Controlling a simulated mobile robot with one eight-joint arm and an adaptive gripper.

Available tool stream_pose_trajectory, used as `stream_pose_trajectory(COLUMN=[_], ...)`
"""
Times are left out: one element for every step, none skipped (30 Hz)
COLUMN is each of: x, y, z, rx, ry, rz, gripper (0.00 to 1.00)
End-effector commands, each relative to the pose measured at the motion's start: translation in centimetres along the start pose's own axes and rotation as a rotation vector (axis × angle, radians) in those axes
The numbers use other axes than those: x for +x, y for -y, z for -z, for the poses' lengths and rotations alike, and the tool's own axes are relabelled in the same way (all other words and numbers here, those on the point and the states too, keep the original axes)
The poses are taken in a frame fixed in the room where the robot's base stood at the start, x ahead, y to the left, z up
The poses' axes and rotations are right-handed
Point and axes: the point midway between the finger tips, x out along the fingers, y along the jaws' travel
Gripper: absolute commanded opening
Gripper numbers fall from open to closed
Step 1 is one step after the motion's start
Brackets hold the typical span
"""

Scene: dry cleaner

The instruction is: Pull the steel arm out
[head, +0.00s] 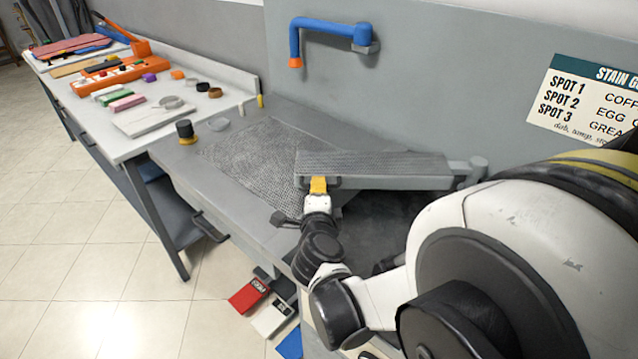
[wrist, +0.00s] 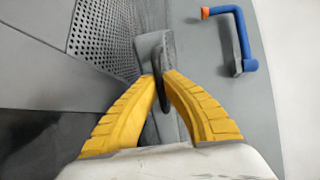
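The steel arm (head: 390,168) is a long grey bar with a perforated top, lying across the grey spotting board (head: 235,165). Its right end meets a round pivot post (head: 478,168) by the wall. My gripper (head: 318,186) is at the arm's left end, on its near side. In the wrist view, the two yellow fingers (wrist: 159,80) close in on both sides of a dark grey handle (wrist: 155,50) and appear to touch it. The handle's lower part is partly hidden between the fingers.
A blue pipe arm (head: 330,28) with an orange tip juts from the wall above. A black-capped jar (head: 186,132) stands on the board's left. A white table (head: 160,100) with several small items stands further left. My own arm covers the lower right. Open tiled floor lies left.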

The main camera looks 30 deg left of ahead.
Motion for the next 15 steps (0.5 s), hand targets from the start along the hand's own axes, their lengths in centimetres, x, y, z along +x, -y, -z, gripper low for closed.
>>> stream_pose_trajectory(x=[-0.19,-0.20,-0.21,-0.21,-0.22,-0.22,-0.23,-0.23,-0.24,-0.24,-0.23,-0.22,-0.21,-0.20,-0.18], y=[-0.17,-0.18,-0.20,-0.21,-0.22,-0.24,-0.25,-0.26,-0.28,-0.29,-0.29,-0.27,-0.26,-0.25,-0.24], z=[0.07,0.07,0.08,0.08,0.09,0.10,0.10,0.11,0.12,0.13,0.13,0.12,0.12,0.11,0.11], rx=[0.002,0.002,0.002,0.002,0.002,0.003,0.003,0.003,0.003,0.003,0.003,0.003,0.003,0.003,0.003], ry=[0.000,0.000,0.000,-0.001,-0.001,-0.001,-0.002,-0.002,-0.002,-0.003,-0.003,-0.003,-0.003,-0.003,-0.002], rz=[-0.002,-0.003,-0.003,-0.003,-0.003,-0.003,-0.004,-0.004,-0.004,-0.004,-0.004,-0.004,-0.004,-0.004,-0.004], gripper=[0.00,0.00,0.00,0.00,0.00,0.00,0.00,0.00,0.00,0.16,0.25,0.31,0.31,0.31,0.31])
